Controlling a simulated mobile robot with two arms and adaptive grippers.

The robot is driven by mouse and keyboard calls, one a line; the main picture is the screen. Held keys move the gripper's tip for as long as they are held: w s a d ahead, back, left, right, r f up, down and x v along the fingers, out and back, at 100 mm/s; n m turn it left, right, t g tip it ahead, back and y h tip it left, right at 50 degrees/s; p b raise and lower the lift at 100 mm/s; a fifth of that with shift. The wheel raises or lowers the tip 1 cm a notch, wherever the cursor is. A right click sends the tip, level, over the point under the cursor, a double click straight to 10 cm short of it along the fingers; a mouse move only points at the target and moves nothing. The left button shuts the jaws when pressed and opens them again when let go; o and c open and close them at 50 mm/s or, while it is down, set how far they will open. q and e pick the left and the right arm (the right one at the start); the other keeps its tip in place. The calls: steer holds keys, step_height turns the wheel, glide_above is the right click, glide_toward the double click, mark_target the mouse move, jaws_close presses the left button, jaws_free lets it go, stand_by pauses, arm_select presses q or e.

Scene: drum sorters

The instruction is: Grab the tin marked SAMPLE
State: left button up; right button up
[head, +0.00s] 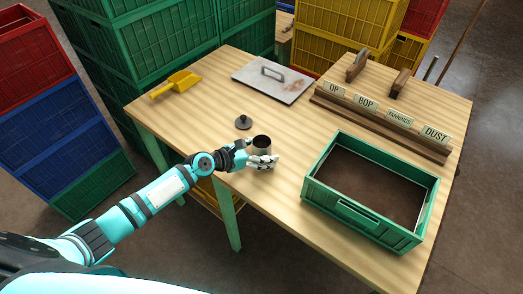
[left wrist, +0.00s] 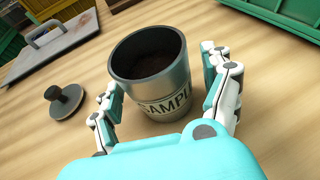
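The metal tin marked SAMPLE (left wrist: 160,75) stands upright and open-topped on the wooden table, with dark contents inside. It also shows in the head view (head: 262,143) near the table's front left edge. My left gripper (head: 258,160) is at the tin, with its fingers on either side in the left wrist view (left wrist: 161,72). The gripper is open. A gap shows between the right-hand finger and the tin; I cannot tell whether the left-hand finger touches it. A dark round lid with a knob (head: 243,122) lies beside the tin. My right gripper is not in view.
A green crate with dark contents (head: 330,205) stands to the right. A rack with labelled cards (head: 378,122), a grey plate with a handle (head: 272,81) and a yellow scoop (head: 177,84) are on the table. Stacked crates (head: 140,45) stand behind it.

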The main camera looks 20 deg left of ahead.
mark_target(269, 141)
arm_select(q)
steer(key=c, duration=1.2)
steer(key=shift+r, duration=0.1)
steer(key=shift+r+p, duration=0.9)
steer(key=shift+r, duration=0.95)
steer(key=shift+s+d+f, duration=0.15)
steer(key=shift+s, duration=0.25)
steer(key=s+d, duration=0.1)
steer(key=s, duration=0.2)
steer(key=s+d+p, duration=0.1)
steer(key=s, duration=0.3)
steer(key=s+d+r+p, duration=0.1)
steer(key=s, duration=0.3)
steer(key=shift+s+d+r+p, duration=0.1)
steer(key=shift+s+d+p, duration=0.1)
steer(key=shift+s, duration=0.65)
steer(key=shift+s+d+r+p, duration=0.1)
steer(key=shift+s+d, duration=0.1)
steer(key=shift+s, duration=0.65)
